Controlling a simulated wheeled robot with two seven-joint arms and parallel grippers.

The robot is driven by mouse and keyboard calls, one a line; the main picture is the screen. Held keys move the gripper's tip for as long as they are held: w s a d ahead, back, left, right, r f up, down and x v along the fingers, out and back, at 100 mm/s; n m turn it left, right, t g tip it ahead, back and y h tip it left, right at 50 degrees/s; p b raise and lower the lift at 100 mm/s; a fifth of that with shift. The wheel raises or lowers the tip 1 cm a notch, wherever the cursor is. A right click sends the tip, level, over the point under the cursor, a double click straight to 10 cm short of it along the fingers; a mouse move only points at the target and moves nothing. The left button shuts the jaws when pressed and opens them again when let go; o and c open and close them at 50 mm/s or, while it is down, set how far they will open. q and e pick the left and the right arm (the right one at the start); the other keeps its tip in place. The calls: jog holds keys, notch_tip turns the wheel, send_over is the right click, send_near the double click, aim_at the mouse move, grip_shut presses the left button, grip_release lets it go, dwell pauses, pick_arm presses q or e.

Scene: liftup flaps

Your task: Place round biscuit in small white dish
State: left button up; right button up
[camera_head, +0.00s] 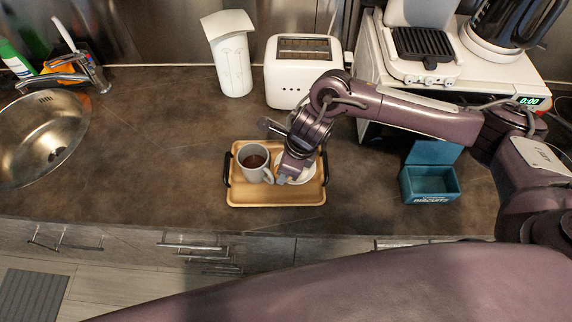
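The small white dish (307,175) lies on the right part of a wooden tray (260,196), partly covered by my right gripper. My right gripper (283,179) reaches down over the dish, close beside a grey mug (251,165) of dark drink. Its fingertips are small and partly hidden, so I cannot tell whether they are open or shut. I cannot clearly make out the round biscuit. A teal biscuit box (430,198) stands open to the right; I see no biscuit in it. My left gripper is not in view.
The tray has black handles at both ends. A white toaster (300,72) and a white paper-roll-like cylinder (232,65) stand at the back. A sink (40,135) is at left. The counter left of the tray is clear.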

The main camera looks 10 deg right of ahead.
jog(key=shift+f+b, duration=0.5)
jog(key=o, duration=0.9)
jog(key=shift+o, duration=0.2)
jog(key=shift+r, duration=0.1)
